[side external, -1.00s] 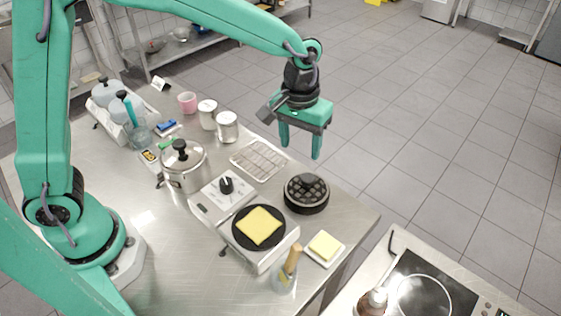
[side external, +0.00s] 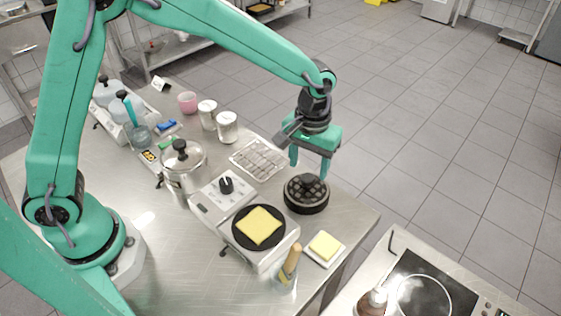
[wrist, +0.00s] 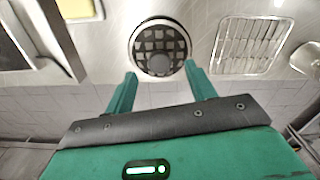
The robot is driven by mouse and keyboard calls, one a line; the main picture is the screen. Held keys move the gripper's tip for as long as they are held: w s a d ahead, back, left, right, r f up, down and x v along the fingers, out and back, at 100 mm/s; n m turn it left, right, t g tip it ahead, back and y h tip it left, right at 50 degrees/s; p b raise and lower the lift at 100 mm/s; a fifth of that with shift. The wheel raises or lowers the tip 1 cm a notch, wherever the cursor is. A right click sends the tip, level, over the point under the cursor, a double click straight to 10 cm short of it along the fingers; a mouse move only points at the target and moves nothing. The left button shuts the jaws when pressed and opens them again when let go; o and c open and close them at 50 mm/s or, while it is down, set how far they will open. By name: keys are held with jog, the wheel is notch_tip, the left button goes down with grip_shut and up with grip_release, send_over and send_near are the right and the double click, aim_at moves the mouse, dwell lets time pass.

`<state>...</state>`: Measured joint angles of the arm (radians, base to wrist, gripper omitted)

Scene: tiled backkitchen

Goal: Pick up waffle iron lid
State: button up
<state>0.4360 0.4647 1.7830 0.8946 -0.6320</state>
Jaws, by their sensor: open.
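The waffle iron lid (side external: 306,194) is a round black disc with a grid pattern and a knob on top. It rests on the steel table near its far right edge. It also shows in the wrist view (wrist: 145,44), at the top centre, ahead of the fingertips. My gripper (side external: 309,166) is green, points downward and is open and empty. It is just above the lid and slightly behind it in the side view. In the wrist view the fingers (wrist: 160,74) are spread apart, with the lid between and beyond their tips.
A waffle iron base (side external: 284,246) with a yellow slab (side external: 259,225) is in front of the lid. A butter dish (side external: 324,249) and a brush holder (side external: 286,275) are near the front.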

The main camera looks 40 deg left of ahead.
aim_at(308, 177)
jog(key=shift+f, duration=0.15)
jog(key=shift+w+f, duration=0.1)
jog(key=shift+f, duration=2.35)
jog(key=shift+c, duration=0.4)
jog(key=c, duration=1.1)
